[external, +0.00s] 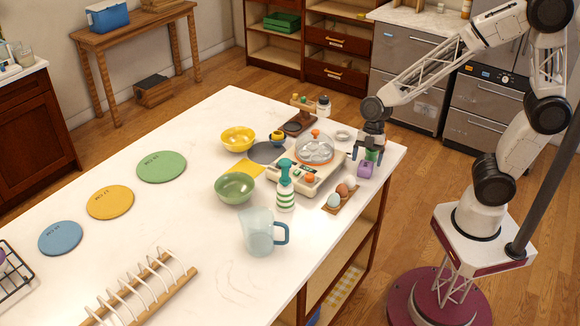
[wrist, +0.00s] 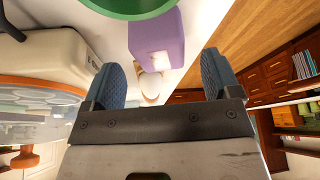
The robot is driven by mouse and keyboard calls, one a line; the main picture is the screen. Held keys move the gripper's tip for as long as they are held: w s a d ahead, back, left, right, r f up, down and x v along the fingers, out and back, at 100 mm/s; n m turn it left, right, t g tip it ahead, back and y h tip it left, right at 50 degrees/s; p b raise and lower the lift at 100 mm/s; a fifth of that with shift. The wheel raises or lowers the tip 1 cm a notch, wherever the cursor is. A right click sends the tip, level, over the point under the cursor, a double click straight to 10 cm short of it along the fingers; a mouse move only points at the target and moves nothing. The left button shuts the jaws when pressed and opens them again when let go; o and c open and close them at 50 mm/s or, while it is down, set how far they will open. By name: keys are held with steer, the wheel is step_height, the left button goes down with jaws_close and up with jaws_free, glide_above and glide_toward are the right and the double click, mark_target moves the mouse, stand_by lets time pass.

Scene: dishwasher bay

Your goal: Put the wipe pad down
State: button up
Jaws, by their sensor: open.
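A purple block (external: 366,169), which may be the wipe pad, sits on the white counter near its right edge. It also shows in the wrist view (wrist: 155,40), beyond my fingertips and apart from them. A green round thing (wrist: 125,6) overlaps its far end there; a green piece (external: 371,154) shows just above the block in the external view. My gripper (external: 369,151) points down over this spot. In the wrist view my gripper (wrist: 162,72) is open with nothing between the fingers. I cannot tell whether the block and the green thing are joined.
A cream appliance with a clear dome (external: 315,148) stands close left of my gripper. An egg holder (external: 338,203), a green-striped spray bottle (external: 285,190) and a clear jug (external: 259,232) stand nearer the front. The counter's right edge is close.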

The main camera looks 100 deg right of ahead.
mark_target(366, 165)
steer(key=shift+x, duration=1.45)
steer(key=c, duration=1.1)
steer(key=shift+r, duration=0.2)
step_height(366, 165, up, 18)
steer(key=shift+f, duration=0.15)
